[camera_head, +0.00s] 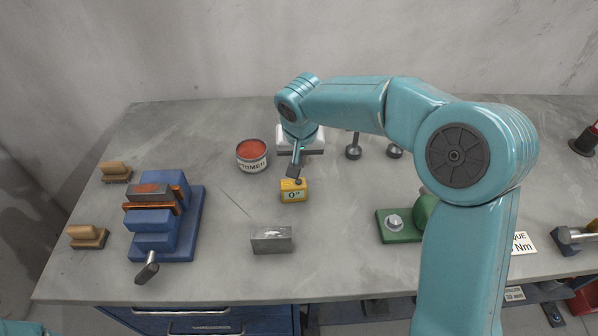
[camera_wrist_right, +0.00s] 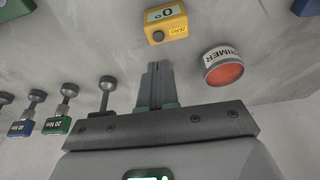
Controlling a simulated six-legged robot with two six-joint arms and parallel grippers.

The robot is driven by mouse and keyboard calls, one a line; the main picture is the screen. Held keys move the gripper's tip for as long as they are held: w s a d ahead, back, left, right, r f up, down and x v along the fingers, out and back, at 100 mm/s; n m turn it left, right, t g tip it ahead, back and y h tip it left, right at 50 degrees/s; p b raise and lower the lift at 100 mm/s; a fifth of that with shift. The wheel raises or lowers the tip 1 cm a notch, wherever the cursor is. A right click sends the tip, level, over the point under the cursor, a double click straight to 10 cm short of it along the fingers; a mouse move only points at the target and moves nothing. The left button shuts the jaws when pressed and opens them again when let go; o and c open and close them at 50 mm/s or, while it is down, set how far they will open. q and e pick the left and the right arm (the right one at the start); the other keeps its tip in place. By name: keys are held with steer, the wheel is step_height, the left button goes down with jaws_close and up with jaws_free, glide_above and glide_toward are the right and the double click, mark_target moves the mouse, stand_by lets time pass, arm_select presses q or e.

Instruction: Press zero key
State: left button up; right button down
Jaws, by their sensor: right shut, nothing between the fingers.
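The yellow box (camera_head: 293,195) with a small display sits near the middle of the bench. Its dark round key (camera_wrist_right: 156,34) shows beside a ZERO label in the right wrist view. In the head view the key (camera_head: 299,182) is at the box's back right, close below the fingertips. My right gripper (camera_head: 294,173) is shut and empty, pointing down at the back of the box. In the wrist view its fingertips (camera_wrist_right: 155,66) appear short of the key, with a visible gap. My left gripper is out of view.
A primer can (camera_head: 252,155) stands left of the gripper. A grey metal block (camera_head: 271,240) lies in front of the box. A blue vise (camera_head: 165,220) is at left and a green fixture (camera_head: 400,224) at right.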

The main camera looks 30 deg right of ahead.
mark_target(299, 180)
steer(key=x, duration=0.4)
steer(key=s+x, duration=0.1)
steer(key=x, duration=0.1)
steer(key=shift+a+f+p, duration=0.15)
steer(key=shift+a+p, duration=0.1)
steer(key=shift+p, duration=0.15)
steer(key=shift+f, duration=0.1)
